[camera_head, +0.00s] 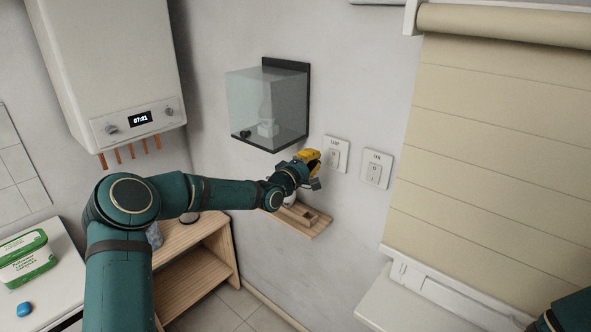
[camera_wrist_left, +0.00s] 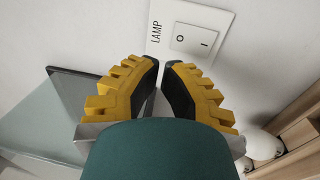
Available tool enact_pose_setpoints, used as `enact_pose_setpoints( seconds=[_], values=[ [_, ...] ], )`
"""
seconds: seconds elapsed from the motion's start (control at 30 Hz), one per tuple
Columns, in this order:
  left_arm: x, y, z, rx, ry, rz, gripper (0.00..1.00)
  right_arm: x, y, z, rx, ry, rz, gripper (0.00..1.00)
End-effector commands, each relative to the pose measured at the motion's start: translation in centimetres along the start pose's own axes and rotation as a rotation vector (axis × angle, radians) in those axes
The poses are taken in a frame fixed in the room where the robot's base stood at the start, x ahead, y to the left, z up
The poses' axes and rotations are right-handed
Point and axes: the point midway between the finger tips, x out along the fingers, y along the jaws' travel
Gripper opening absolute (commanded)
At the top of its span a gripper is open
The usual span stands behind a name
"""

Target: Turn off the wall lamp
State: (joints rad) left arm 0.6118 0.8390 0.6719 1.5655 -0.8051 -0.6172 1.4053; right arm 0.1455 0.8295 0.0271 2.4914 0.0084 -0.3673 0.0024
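The wall lamp (camera_head: 268,118) is a clear glass box on a dark wall bracket with a pale bulb shape inside; I see no clear glow. The lamp switch (camera_head: 333,157) is a white plate with a rocker, right of and below the lamp. In the left wrist view the switch plate (camera_wrist_left: 217,28) reads LAMP, with O and I marks on the rocker; I cannot tell which side is pressed. My left gripper (camera_wrist_left: 162,65), yellow and black, is empty, its fingertips almost together, just short of the switch plate. My right gripper is out of view.
A second switch plate (camera_head: 376,168) is to the right of the lamp switch. A small wooden shelf (camera_head: 315,228) is below my left gripper. A boiler (camera_head: 108,60) hangs at left; a roller blind (camera_head: 500,140) covers the window at right.

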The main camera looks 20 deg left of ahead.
Motion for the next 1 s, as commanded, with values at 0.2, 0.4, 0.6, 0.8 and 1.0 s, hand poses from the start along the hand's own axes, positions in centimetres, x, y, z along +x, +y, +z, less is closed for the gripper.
enact_pose_setpoints(
  seconds=[0.2,0.4,0.6,0.8,1.0],
  values=[
    [-3.9,0.9,0.0,0.001,0.001,0.000,0.00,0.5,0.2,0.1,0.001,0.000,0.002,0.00],
    [-5.9,1.4,0.0,0.000,0.001,0.001,0.00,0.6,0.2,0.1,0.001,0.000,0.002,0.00],
    [-6.3,1.6,0.1,-0.001,-0.001,0.001,0.00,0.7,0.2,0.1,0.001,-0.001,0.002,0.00],
    [-6.3,1.5,0.0,-0.001,0.000,0.001,0.00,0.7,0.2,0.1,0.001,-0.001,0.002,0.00],
    [-6.3,1.2,0.2,0.001,-0.002,-0.006,0.00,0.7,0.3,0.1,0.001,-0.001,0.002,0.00]
  ],
)
